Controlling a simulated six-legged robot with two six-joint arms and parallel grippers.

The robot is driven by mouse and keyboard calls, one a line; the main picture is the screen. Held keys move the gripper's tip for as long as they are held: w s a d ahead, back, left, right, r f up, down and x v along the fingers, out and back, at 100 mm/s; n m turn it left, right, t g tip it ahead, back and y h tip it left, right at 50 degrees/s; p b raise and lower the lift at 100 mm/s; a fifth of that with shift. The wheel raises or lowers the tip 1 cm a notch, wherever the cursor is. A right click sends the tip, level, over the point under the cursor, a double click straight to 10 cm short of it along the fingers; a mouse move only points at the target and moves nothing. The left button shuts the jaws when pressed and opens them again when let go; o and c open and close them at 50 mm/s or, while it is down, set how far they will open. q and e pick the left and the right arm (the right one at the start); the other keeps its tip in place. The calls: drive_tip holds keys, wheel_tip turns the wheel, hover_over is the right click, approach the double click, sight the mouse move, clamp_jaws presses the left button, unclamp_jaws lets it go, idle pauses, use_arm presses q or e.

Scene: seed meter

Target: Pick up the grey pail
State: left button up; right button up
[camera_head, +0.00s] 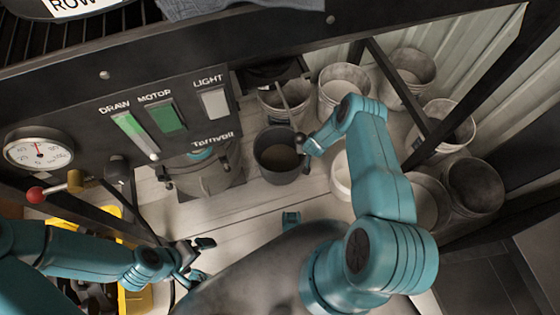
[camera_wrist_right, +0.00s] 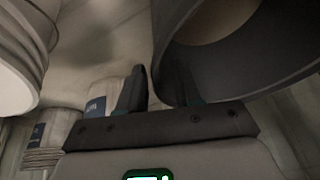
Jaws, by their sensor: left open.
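The grey pail (camera_head: 276,172) stands upright on the pale floor in the middle of the head view, its round mouth facing up and its inside tan toward the bottom. My right gripper (camera_head: 304,143) is at the pail's right rim. In the right wrist view the two fingers of my right gripper (camera_wrist_right: 156,88) are apart with a gap between them. The grey pail (camera_wrist_right: 270,65) fills the upper right there, close against one finger; I cannot tell if that finger is inside or outside the wall. My left gripper (camera_head: 200,258) is open and empty at the lower left, away from the pail.
Several pale buckets stand behind and to the right, including one white bucket (camera_head: 343,88) and a dark bucket (camera_head: 474,187). A black control panel (camera_head: 185,150) overhangs at the left. A metal canister (camera_head: 205,178) stands left of the pail. A dark frame post crosses the right.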

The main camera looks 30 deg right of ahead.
drive_tip(key=x, duration=0.2)
drive_tip(key=shift+w+f+b, duration=0.15)
drive_tip(key=shift+f+b, duration=0.25)
drive_tip(key=shift+r, duration=0.1)
clamp_jaws()
idle(1.0)
